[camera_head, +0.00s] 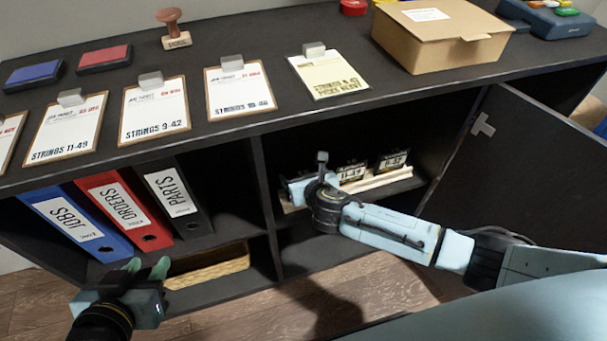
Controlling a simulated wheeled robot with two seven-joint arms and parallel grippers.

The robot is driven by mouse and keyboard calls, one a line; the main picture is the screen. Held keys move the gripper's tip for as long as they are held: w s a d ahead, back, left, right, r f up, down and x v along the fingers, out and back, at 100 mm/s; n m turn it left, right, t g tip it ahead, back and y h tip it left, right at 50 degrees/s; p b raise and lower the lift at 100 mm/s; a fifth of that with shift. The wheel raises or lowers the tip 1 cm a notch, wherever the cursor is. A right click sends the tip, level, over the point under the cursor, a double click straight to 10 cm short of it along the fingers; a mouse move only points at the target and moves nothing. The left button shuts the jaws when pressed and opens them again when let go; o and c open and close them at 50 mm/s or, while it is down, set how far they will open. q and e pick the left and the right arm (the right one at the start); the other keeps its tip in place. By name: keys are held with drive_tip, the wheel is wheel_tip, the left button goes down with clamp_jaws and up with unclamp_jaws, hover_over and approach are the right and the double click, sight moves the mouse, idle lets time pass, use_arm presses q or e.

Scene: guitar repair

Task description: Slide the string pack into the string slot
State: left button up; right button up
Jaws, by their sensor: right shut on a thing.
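My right gripper (297,188) reaches into the upper right compartment of the cabinet, at the left end of a small string rack. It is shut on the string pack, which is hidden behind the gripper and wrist. The rack (383,181) has a pale front ledge and slots with dark, labelled packs or tags (351,171) standing at its middle and right. The slot at the gripper is covered, so I cannot tell whether the pack is inside it. My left gripper (148,266) is open and empty, low in front of the binders.
The cabinet door (532,178) stands open at right. Blue, red and black binders (124,210) fill the left compartment, above a wicker basket (208,268). The top (240,36) holds string sheets (155,111), a cardboard box (440,38), a stamp (172,28) and ink pads (104,59).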

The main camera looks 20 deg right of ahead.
drive_tip(key=shift+f, duration=0.1)
drive_tip(key=shift+f, duration=0.1)
drive_tip(key=o, duration=0.9)
drive_tip(key=shift+o, duration=0.2)
